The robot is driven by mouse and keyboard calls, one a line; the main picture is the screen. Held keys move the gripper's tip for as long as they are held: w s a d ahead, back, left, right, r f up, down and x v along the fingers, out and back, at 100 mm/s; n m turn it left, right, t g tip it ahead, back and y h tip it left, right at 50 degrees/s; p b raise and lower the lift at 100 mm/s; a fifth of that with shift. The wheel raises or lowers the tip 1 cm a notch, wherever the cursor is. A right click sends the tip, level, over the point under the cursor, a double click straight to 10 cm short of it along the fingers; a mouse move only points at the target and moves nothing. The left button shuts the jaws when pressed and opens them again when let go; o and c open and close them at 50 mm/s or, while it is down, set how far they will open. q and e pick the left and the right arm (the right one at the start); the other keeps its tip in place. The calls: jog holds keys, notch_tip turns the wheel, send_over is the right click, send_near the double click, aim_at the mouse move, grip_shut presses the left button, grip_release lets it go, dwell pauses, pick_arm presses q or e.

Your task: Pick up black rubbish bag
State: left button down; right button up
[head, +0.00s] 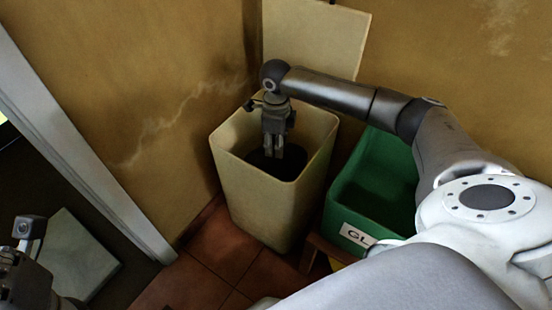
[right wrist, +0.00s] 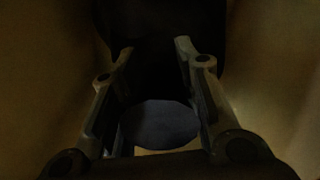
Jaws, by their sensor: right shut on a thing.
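The black rubbish bag (head: 262,162) is a dark shape inside the tall cream bin (head: 262,205); most of it is hidden by the bin wall and shade. My right gripper (head: 277,150) reaches down into the bin from above and is shut on the bag. In the right wrist view the picture is very dark; the fingers of my right gripper (right wrist: 157,58) stand on either side of a dark mass. A rounded dark patch shows between them. Part of my left gripper (head: 22,275) shows at the lower left, and its fingers are not clear.
A green crate (head: 345,205) with a white label stands close to the right of the bin. A cream board (head: 318,35) stands upright behind the bin. Yellow walls meet behind it. A white door frame (head: 95,165) is at the left. Red floor tiles (head: 205,275) are clear in front.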

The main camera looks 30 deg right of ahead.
grip_shut()
jog(key=shift+w+r, duration=0.1)
